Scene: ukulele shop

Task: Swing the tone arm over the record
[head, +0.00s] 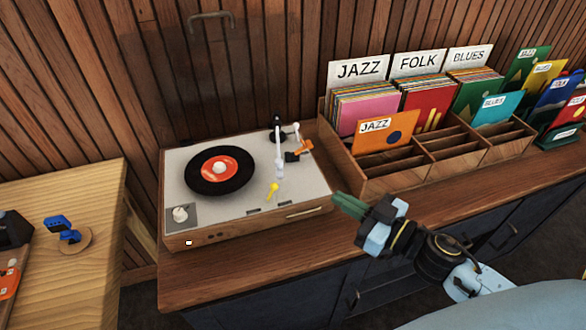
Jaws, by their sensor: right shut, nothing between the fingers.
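The record player (245,222) sits on the wooden cabinet top. A black record (196,181) with a red label lies on its left part. The white tone arm (279,152) stands to the right of the record, not over it, with a yellow head (272,190) at its near end. My right gripper (340,201) is shut and empty, just off the player's right front corner, with its green fingers pointing left toward the player. I cannot tell whether it touches the player. My left gripper does not show.
A wooden record bin (368,182) with several sleeves stands right of the player. A slatted wall is behind. A lighter wooden table (92,204) with a blue item (66,232) is at left. Bare cabinet top (290,240) runs along the front.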

